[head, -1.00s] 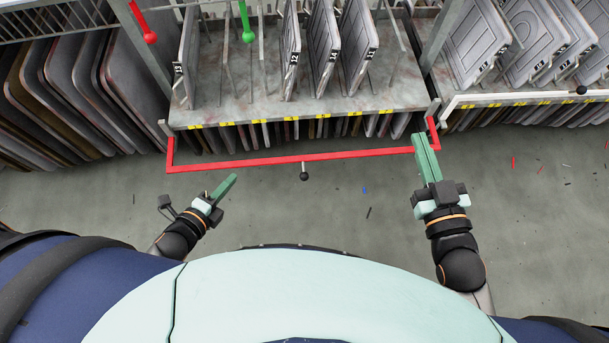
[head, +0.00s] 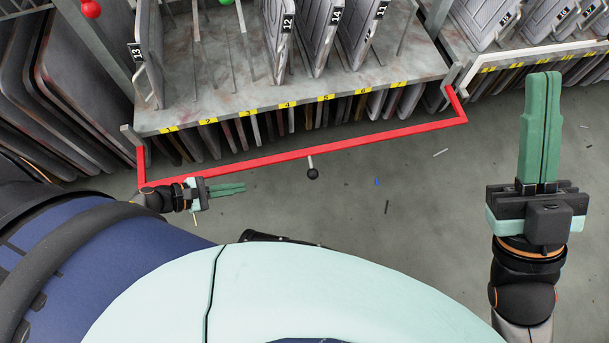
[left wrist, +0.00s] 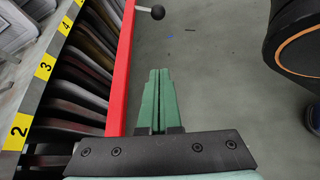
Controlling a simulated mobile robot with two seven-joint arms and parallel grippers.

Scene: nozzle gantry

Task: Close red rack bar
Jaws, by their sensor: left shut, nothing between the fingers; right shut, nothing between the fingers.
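The red rack bar (head: 385,139) stands swung out in front of the rack's lower shelf in the head view, with side arms running back to the rack posts. A short pin with a black ball knob (head: 312,173) sticks out from its middle. The bar (left wrist: 121,70) and the knob (left wrist: 157,12) also show in the left wrist view. My left gripper (head: 244,189) is shut and empty, just in front of the bar's left part, pointing right. My right gripper (head: 541,75) is shut and empty, raised to the right of the bar's right end and apart from it.
The rack shelf (head: 225,90) holds upright grey plates above yellow number labels, with more plates beneath. A neighbouring rack with a white bar (head: 540,53) is at the upper right. Dark panels lean at the left. The floor (head: 400,220) before the bar is mostly clear, with small scraps.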

